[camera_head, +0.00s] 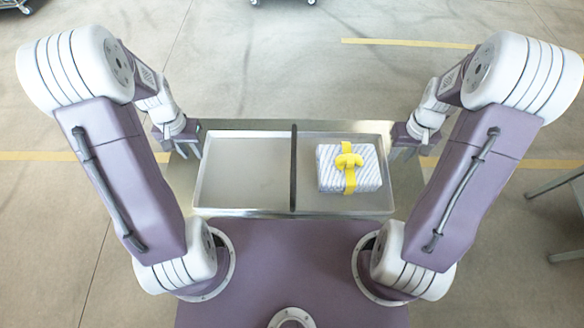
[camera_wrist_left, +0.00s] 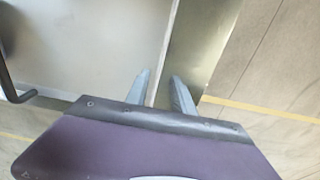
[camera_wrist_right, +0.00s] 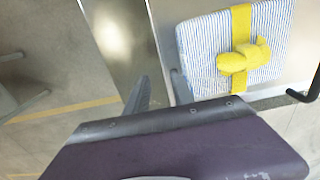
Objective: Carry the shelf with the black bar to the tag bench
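The shelf (camera_head: 240,175) is a shallow metal tray with a raised rim, level in front of me. Its black bar (camera_head: 293,165) runs front to back across its middle. My left gripper (camera_head: 190,148) is at the shelf's left edge; in the left wrist view (camera_wrist_left: 163,92) its fingers stand apart on either side of the rim. My right gripper (camera_head: 405,150) is at the right edge; in the right wrist view (camera_wrist_right: 160,92) its fingers also stand apart with the rim between them. Whether any finger touches the rim is unclear. I cannot tell which thing is the tag bench.
A striped parcel with a yellow band and bow (camera_head: 350,168) lies in the shelf's right compartment; the left one is empty. A steel surface (camera_head: 250,125) shows behind and beside the shelf. A grey metal frame (camera_head: 558,184) stands at the right. The floor beyond is mostly clear.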

